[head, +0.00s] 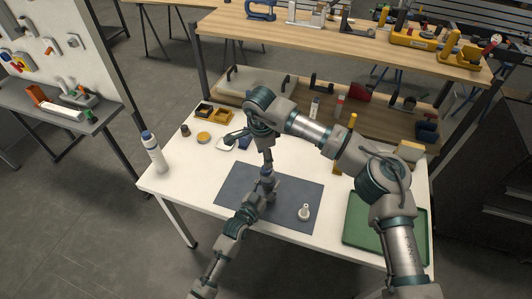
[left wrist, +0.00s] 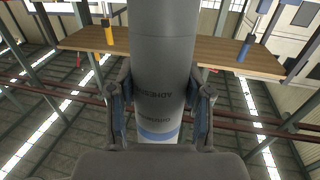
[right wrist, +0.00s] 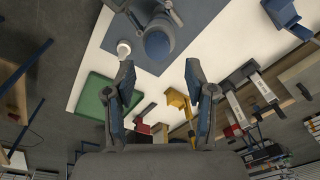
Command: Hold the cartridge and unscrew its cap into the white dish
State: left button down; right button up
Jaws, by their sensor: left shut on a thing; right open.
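The cartridge (left wrist: 160,60) is a grey printed cylinder with a blue band, between the fingers of my left gripper (left wrist: 160,100). In the head view this gripper (head: 264,186) is over the dark mat. The cap (right wrist: 157,45) shows as a round blue top in the right wrist view. My right gripper (right wrist: 159,80) is open and empty; its fingertips are apart from the cap in that picture. In the head view it (head: 267,161) points down above the cartridge, nearly edge-on. A pale shape, possibly the white dish (head: 222,145), is partly hidden behind my right wrist.
A small white knobbed part (head: 304,212) stands on the dark mat (head: 230,183). The green tray (head: 355,238) is to the right. A white bottle (head: 155,155) stands at the left edge.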

pick_arm(q)
jog(key=shift+f, duration=0.3)
pick_arm(e)
jog(key=m, duration=0.5)
jog(key=r+m, duration=0.1)
jog(key=m, duration=0.1)
jog(key=shift+s, duration=0.25)
jog(key=m, duration=0.5)
jog(key=shift+s+d+r+t, duration=0.15)
jog(key=shift+s+t, duration=0.05)
jog(key=shift+t, duration=0.1)
pick_arm(q)
jog(key=shift+s, duration=0.1)
pick_arm(e)
jog(key=f, duration=0.5)
jog(key=w+f, duration=0.1)
jog(key=f, duration=0.1)
jog(key=shift+d+f, duration=0.3)
jog(key=shift+f, duration=0.1)
grip_shut()
jog(key=shift+w+d, duration=0.1)
pick_arm(q)
jog(key=shift+f, duration=0.1)
pick_arm(e)
jog(key=shift+r, duration=0.15)
